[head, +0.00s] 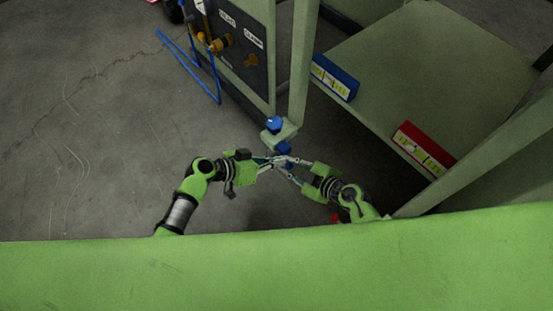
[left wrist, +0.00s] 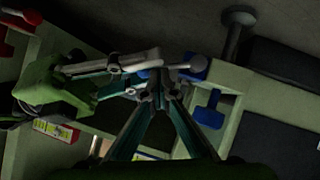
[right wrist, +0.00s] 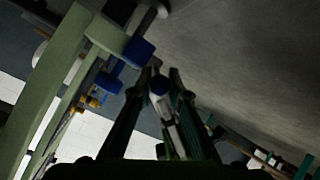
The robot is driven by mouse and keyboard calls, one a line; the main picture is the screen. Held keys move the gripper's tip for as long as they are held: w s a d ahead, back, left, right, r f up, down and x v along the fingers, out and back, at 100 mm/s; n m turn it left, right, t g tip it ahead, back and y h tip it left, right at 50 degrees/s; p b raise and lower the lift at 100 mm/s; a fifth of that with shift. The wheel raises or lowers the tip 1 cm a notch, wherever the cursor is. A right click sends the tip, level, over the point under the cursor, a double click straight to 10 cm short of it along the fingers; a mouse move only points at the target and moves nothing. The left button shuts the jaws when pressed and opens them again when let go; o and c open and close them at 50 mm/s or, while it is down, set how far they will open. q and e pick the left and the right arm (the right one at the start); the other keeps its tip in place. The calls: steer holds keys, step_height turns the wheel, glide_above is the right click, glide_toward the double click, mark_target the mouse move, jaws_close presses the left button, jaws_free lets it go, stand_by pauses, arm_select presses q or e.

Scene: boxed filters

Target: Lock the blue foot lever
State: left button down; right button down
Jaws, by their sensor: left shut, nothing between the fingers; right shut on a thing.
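Two blue parts sit at the foot of the green frame post: a rounded upper one (head: 274,123) and a lower one, apparently the foot lever (head: 285,148). Blue parts also show in the left wrist view (left wrist: 210,109) and right wrist view (right wrist: 139,50). I cannot tell whether the lever is locked. My left gripper (head: 267,161) is shut and empty, just below and left of the lower blue part. My right gripper (head: 279,164) is close beside it, fingers crossing in the picture. It is shut on a narrow thing (right wrist: 161,86) that I cannot identify.
A blue box (head: 335,78) and a red box (head: 424,150) lie on the green shelf (head: 420,50) to the right. Grey floor (head: 100,120) is clear at left.

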arm_select(q)
steer(key=shift+s+d+f, duration=0.1)
steer(key=shift+s+f, duration=0.1)
steer(key=shift+f, duration=0.1)
arm_select(e)
steer(key=shift+w+a+r, duration=0.1)
steer(key=shift+a+r, duration=0.05)
steer(key=c, duration=1.9)
jaws_free()
arm_select(q)
steer(key=shift+d, duration=0.1)
